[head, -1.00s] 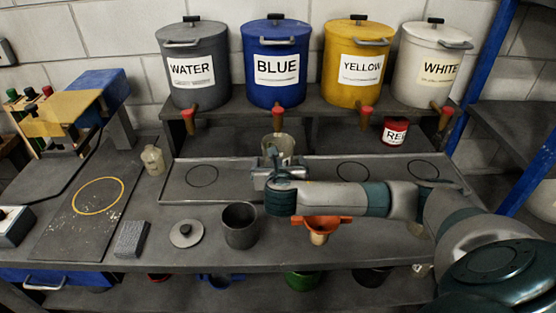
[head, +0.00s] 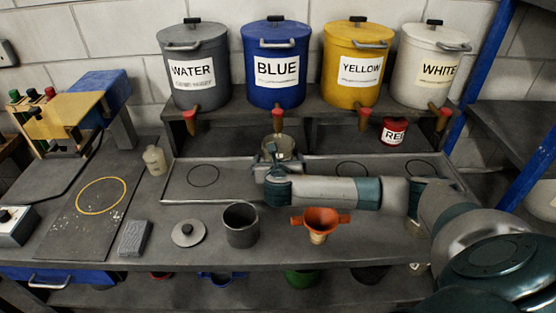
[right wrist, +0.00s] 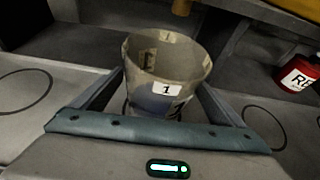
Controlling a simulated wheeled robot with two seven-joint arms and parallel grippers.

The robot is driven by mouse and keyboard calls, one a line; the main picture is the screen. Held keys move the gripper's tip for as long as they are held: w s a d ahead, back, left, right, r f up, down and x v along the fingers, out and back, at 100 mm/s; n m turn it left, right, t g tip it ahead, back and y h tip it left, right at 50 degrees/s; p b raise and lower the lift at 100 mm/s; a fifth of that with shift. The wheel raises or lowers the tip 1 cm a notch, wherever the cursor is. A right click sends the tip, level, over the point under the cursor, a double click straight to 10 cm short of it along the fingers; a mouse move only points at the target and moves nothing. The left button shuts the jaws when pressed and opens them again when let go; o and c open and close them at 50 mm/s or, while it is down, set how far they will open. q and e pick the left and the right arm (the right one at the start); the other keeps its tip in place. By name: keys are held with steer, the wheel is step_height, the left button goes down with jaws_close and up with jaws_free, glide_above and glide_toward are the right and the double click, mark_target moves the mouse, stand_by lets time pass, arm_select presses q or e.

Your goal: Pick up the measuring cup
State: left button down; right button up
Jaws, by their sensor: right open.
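The measuring cup (head: 279,146) is a translucent, greyish cup standing upright in the long tray, below the blue bucket's tap. In the right wrist view the cup (right wrist: 164,80) carries a white label with a "1". My right gripper (head: 272,164) reaches it from the front. In the right wrist view its two fingers stand open on either side of the cup; contact cannot be told. The palm hides the cup's lowest part. My left gripper is not in view.
Water, blue (head: 277,66), yellow and white buckets stand on the shelf behind, with taps overhanging the tray (head: 232,178). A red can (head: 394,131) stands at right. A dark pot (head: 241,226), its lid (head: 188,233) and an orange funnel (head: 320,221) are in front.

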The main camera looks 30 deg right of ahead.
stand_by(0.3)
steer(key=c, duration=1.3)
steer(key=shift+c, duration=0.2)
